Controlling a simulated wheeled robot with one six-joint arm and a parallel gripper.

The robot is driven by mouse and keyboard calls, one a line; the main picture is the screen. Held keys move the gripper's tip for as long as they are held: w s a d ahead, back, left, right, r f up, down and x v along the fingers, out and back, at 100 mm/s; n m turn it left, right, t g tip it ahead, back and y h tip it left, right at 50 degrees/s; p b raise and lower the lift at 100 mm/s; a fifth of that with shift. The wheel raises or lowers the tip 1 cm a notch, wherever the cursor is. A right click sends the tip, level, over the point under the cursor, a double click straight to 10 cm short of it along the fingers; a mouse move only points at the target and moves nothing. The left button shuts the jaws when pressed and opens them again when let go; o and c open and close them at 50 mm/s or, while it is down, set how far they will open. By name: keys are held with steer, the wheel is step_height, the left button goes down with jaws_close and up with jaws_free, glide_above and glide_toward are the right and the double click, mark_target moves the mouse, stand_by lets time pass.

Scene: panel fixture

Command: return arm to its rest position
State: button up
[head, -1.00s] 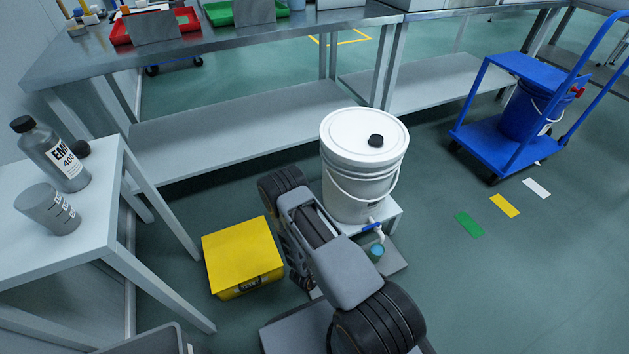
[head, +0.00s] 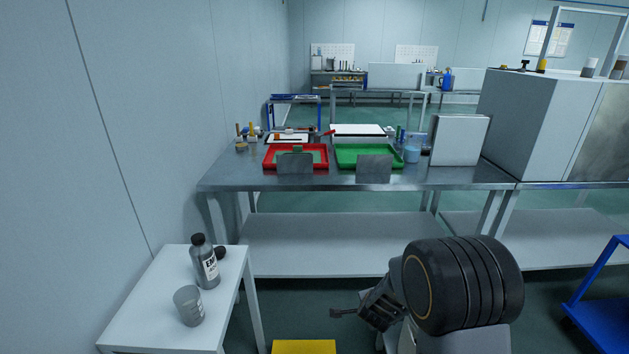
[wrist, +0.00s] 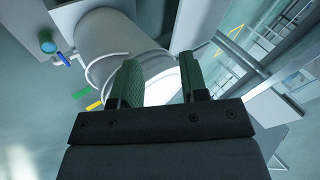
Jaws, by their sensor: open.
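My arm (head: 465,285) is folded in front of my body at the lower right of the head view. My gripper (wrist: 160,76) shows in the wrist view with its two green-padded fingers apart and nothing held between them. In the head view, part of the gripper (head: 345,313) points left, low over the floor. Beyond the fingers in the wrist view is the white bucket (wrist: 110,38) with its wire handle. Its blue-levered tap (wrist: 63,60) and a teal cup (wrist: 47,46) are at the upper left. The bucket is not visible in the head view now.
A white side table (head: 150,310) with a bottle (head: 204,265) and a grey beaker (head: 188,305) stands at left. A yellow box (head: 304,347) is low in front. A steel bench (head: 225,180) with red (head: 268,163) and green (head: 398,160) trays spans ahead. A blue cart (head: 600,325) stands right.

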step_height(320, 180, up, 13)
steer(key=s+a+n+y+p, duration=0.2)
steer(key=n+p, duration=0.2)
steer(key=s+d+r+n+g+p, duration=0.1)
steer(key=s+r+n+g+p, duration=0.1)
steer(key=s+r+n+p, duration=0.3)
steer(key=s+d+r+n+g+p, duration=0.1)
steer(key=s+r+n+p, duration=0.5)
steer(key=s+r, duration=0.7)
step_height(320, 180, up, 6)
steer(key=shift+f+g+p, duration=0.1)
steer(key=shift+g+p, duration=0.4)
steer(key=shift+p, duration=0.1)
steer(key=shift+s, duration=0.1)
